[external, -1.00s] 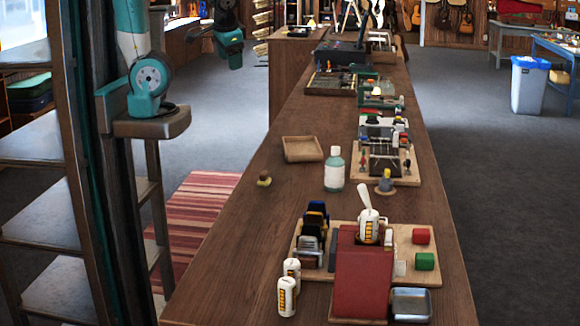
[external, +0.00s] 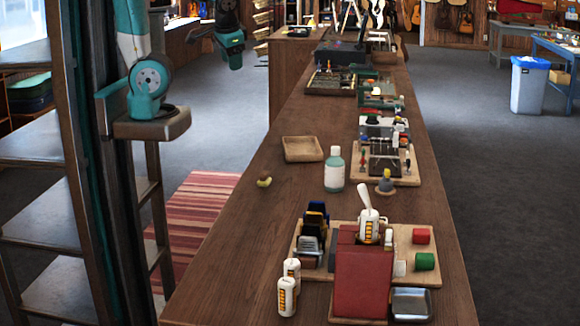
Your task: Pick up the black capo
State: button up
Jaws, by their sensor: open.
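My gripper (external: 200,33) is at the end of my teal and dark wrist, high at the upper left beyond the counter's left edge. It is far from the capo and touches nothing on the counter. Its jaws are open, though the fingers are too small to make out well.
A red box (external: 362,280) stands close right of the capo row. White labelled containers (external: 287,296) are at the front left, and a metal tray (external: 411,303) is at the front right. A pale green bottle (external: 334,170) and shallow wooden tray (external: 303,149) stand farther back. The counter's left middle is mostly clear.

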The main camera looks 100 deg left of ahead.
jog(key=w+d+f+m+h+b, duration=0.1)
jog(key=w+d+f+m+b, duration=0.1)
jog(key=w+d+f+b, duration=0.35)
jog(key=w+d+f+m+h+b, duration=0.1)
jog(key=w+d+f+b, duration=0.15)
jog(key=w, duration=0.55)
jog(key=m+h+b, duration=0.2)
jog(key=m+b, duration=0.2)
jog(key=b, duration=0.2)
send_over(307, 224)
notch_tip(307, 224, down, 11)
notch_tip(307, 224, down, 11)
jog(key=p, duration=0.3)
jog(key=shift+s+r+p, duration=0.15)
jog(key=shift+p, duration=0.15)
jog(key=shift+f+p, duration=1.4)
jog(key=shift+f, duration=1.65)
grip_shut()
